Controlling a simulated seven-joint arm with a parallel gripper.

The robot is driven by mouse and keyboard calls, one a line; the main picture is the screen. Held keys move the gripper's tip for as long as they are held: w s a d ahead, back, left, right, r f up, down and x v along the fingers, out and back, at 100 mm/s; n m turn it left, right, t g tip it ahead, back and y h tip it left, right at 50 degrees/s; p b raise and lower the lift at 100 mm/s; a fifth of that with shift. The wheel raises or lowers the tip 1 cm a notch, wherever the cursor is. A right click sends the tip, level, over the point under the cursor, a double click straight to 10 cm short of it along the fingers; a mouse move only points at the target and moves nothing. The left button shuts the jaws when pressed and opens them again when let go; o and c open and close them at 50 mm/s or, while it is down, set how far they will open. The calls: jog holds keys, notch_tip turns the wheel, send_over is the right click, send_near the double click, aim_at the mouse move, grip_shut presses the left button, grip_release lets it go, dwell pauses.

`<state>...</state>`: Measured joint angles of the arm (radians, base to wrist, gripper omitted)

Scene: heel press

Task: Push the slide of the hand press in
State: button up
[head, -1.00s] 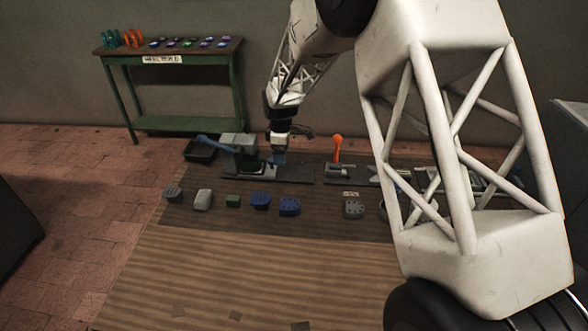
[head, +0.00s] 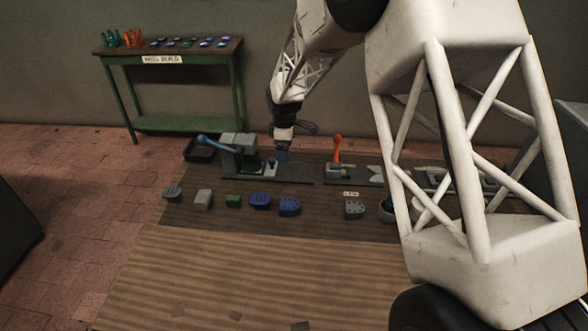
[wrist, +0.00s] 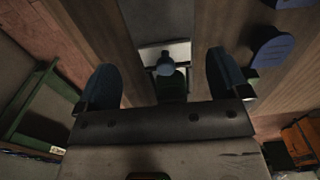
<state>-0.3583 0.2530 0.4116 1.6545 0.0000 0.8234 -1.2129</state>
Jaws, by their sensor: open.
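The hand press (head: 238,143) stands at the back left of the bench, a grey block with a blue lever (head: 214,144) sticking out to the left. Its slide (head: 252,169) sits low on a dark base plate, with a green part and a small upright blue-grey knob (head: 271,166) at its right end. My gripper (head: 282,154) is just right of and behind the knob, pointing down. In the wrist view, the open gripper (wrist: 160,62) has its two blue fingers wide apart, and the round knob (wrist: 166,67) shows between them, apparently untouched.
An orange-handled fixture (head: 337,150) stands to the right of the press. Several loose heel-like pieces (head: 289,206) lie in a row in front. A black tray (head: 200,151) is left of the press. The bench front (head: 230,270) is mostly clear.

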jog(key=shift+r, duration=0.9)
jog(key=s+d+r+m+t, duration=0.1)
jog(key=s+d+r+m, duration=0.7)
jog(key=s+d+r, duration=0.95)
jog(key=s+d+m, duration=0.3)
jog(key=s+d, duration=0.1)
jog(key=s, duration=0.6)
jog(key=s+d+r+m+t, duration=0.1)
jog(key=s+d+m, duration=0.2)
jog(key=s, duration=0.7)
jog(key=s+d+r+m, duration=0.1)
jog(key=s+d+m, duration=0.3)
jog(key=s, duration=0.6)
jog(key=shift+d+r+t, duration=0.25)
jog(key=shift+d+t, duration=0.05)
jog(key=shift+d, duration=0.05)
